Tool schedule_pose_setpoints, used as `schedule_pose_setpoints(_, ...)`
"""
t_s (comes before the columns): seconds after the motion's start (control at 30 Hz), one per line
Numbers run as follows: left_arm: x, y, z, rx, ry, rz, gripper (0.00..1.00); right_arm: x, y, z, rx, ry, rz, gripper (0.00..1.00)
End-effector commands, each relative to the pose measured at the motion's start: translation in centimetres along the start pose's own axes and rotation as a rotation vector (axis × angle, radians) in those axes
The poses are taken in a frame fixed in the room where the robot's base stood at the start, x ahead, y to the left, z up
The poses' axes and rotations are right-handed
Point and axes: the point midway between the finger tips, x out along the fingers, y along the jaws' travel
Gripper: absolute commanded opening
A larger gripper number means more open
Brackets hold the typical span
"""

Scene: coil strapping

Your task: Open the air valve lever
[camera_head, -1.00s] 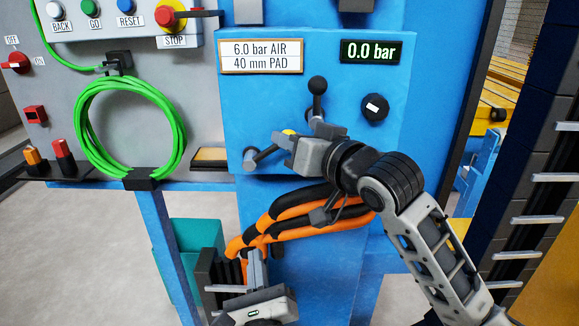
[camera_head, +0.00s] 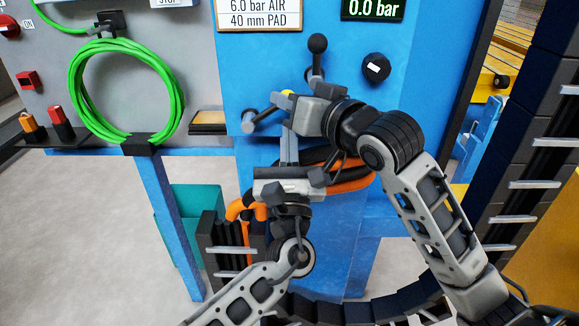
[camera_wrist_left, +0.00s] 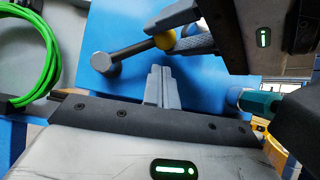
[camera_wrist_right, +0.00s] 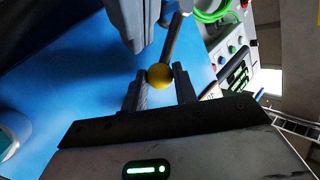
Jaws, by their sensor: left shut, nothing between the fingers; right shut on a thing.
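The air valve lever (camera_head: 266,113) on the blue panel has a grey hub, a grey rod and a yellow ball knob. The rod slants up to the right from the hub. My right gripper (camera_head: 287,101) is shut on the knob; the right wrist view shows the yellow ball (camera_wrist_right: 158,76) between its fingertips. My left gripper (camera_head: 289,135) is shut and empty, just below the right gripper. In the left wrist view its fingers (camera_wrist_left: 159,82) point up at the panel, below the rod (camera_wrist_left: 135,51) and apart from it.
A black-knobbed upright lever (camera_head: 317,58) and a black dial (camera_head: 376,67) are above and right of my right gripper. The display (camera_head: 373,8) reads 0.0 bar. A green hose coil (camera_head: 72,90) hangs at left. Orange-black hoses (camera_head: 350,180) pass behind my left gripper.

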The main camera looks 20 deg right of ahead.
Motion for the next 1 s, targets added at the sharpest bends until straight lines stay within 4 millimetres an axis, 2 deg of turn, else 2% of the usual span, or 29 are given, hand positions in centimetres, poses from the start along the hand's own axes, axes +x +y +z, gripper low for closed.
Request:
schedule_pose_setpoints(0.2,1.3,0.0,1.3,0.001,0.001,0.0,0.0,0.0,0.0,-0.1,0.0,0.003,0.0,0.0)
schedule_pose_setpoints(0.57,1.4,0.1,1.4,0.001,0.001,0.0,0.0,0.0,0.0,-0.1,0.0,0.003,0.0,0.0)
schedule_pose_setpoints(0.73,2.3,0.2,2.5,-0.002,-0.003,0.002,0.0,0.0,0.0,-0.1,-0.001,0.003,0.0,0.0)
schedule_pose_setpoints(0.93,2.5,0.2,2.9,-0.005,-0.01,0.005,0.0,0.0,0.1,0.0,-0.003,0.0,0.002,0.0)
schedule_pose_setpoints(0.97,2.6,0.2,2.9,-0.006,-0.011,0.005,0.0,0.0,0.1,0.0,-0.003,0.0,0.002,0.31)
schedule_pose_setpoints(1.0,2.6,0.2,2.9,-0.006,-0.011,0.006,0.0,0.0,0.1,0.0,-0.003,-0.001,0.003,0.37)
